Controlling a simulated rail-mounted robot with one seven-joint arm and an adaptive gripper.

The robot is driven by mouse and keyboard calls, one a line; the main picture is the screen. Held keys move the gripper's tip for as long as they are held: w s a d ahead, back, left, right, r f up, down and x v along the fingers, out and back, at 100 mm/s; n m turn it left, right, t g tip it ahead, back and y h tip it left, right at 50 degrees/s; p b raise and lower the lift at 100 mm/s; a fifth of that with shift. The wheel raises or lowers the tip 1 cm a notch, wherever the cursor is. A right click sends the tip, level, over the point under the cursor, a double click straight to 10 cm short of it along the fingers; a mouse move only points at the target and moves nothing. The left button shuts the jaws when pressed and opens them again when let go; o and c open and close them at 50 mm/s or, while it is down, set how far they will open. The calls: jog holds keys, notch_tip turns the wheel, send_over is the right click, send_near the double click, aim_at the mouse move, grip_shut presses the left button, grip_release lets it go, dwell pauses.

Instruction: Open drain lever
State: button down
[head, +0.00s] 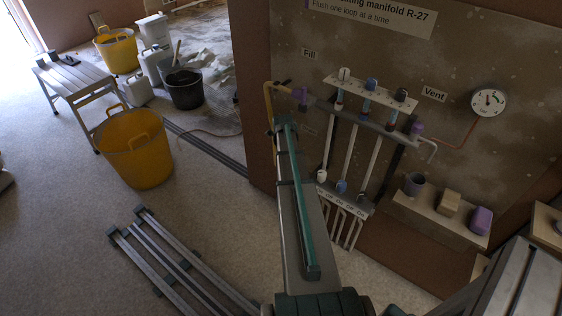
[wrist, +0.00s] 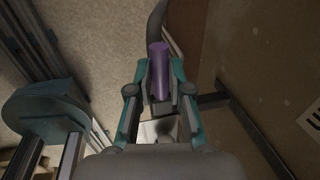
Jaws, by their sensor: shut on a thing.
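In the wrist view, a purple handle (wrist: 159,55) stands between the fingers of my gripper (wrist: 159,75). The teal and grey fingers are closed against its two sides. I take this purple handle to be the drain lever's, but no drain label shows. In the head view my own arm covers the lower left of the manifold, and neither my fingertips nor the held handle can be made out there. Two other purple handles show at the manifold: one by the Fill label (head: 300,95) and one below the Vent label (head: 416,130).
The manifold's valve bar (head: 370,122) and pipes are close to the right of my arm. A pressure gauge (head: 488,102) and a shelf (head: 415,213) with small blocks are farther right. A yellow tub (head: 133,150) and metal rails (head: 165,255) are on the floor at left.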

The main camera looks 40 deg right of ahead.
dwell(0.3)
jog(key=c, duration=1.1)
grip_release()
jog(key=r, duration=0.4)
jog(key=a+r, duration=0.1)
jog(key=r, duration=0.3)
jog(key=a+r, duration=0.1)
jog(key=r, duration=0.2)
jog(key=shift+s+a+r, duration=0.1)
jog(key=shift+s+r, duration=0.05)
jog(key=shift+r, duration=0.25)
